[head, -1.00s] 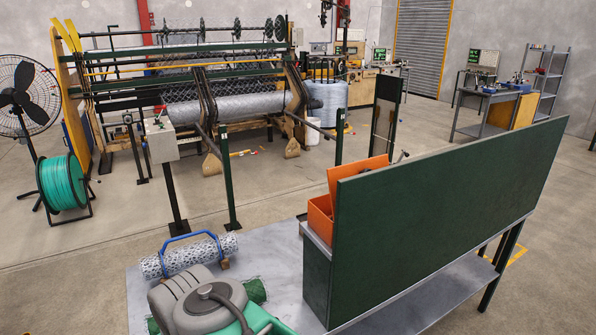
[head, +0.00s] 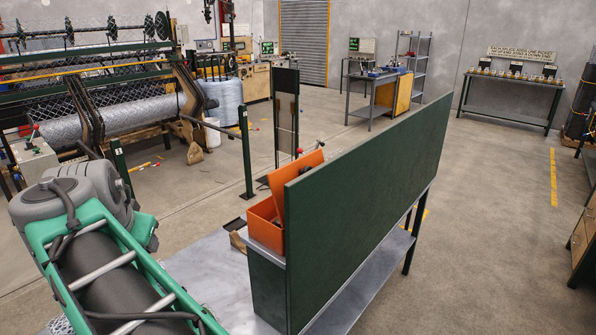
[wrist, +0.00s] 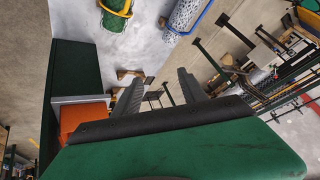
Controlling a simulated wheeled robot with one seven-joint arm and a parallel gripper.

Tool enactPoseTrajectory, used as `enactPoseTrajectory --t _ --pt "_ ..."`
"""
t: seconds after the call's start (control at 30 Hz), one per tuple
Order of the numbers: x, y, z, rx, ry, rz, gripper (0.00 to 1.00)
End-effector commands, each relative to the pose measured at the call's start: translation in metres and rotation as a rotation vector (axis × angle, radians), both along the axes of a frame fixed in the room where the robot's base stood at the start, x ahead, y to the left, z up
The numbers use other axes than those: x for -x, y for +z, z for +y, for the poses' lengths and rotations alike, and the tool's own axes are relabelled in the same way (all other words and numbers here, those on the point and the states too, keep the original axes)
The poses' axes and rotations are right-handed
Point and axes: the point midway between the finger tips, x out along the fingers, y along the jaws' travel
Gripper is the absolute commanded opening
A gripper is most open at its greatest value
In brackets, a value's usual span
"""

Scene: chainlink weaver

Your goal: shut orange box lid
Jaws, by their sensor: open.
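The orange box (head: 265,226) sits at the near left end of the bench, beside the tall green panel. Its orange lid (head: 296,171) stands raised and tilted, partly hidden behind the panel. Tools with red and yellow ends show behind the lid. In the wrist view an orange surface of the box (wrist: 84,117) is at the lower left, partly covered by my gripper's housing. My gripper (wrist: 158,82) is open with nothing between its two grey fingers, and the box lies to their left. In the head view my arm is at the lower left and the gripper itself is out of sight.
The green panel (head: 365,190) stands as a tall barrier right of the box. The wire-weaving machine (head: 120,118) is at the back left. A dark green post (head: 245,152) stands behind the box. The floor right of the bench is clear.

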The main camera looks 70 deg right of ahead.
Motion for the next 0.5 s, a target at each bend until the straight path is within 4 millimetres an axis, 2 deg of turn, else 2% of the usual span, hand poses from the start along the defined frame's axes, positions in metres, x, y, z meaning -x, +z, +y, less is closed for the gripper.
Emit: enactPoseTrajectory --t 0.03,0.07,0.1,0.13,0.2,0.3,0.4,0.5 --pt "0.026 0.030 -0.064 -0.006 -0.315 -0.112 0.49" --pt "0.048 0.049 -0.097 -0.009 -0.507 -0.189 0.49" --pt "0.082 0.071 -0.136 -0.006 -0.757 -0.300 0.49" --pt "0.111 0.086 -0.160 -0.001 -0.936 -0.383 0.49" --pt "0.171 0.111 -0.195 0.017 -1.279 -0.563 0.49" --pt "0.224 0.122 -0.213 0.030 -1.582 -0.738 0.49" --pt "0.245 0.116 -0.216 0.014 -1.748 -0.835 0.49" --pt "0.253 0.110 -0.222 0.010 -1.796 -0.866 0.49"
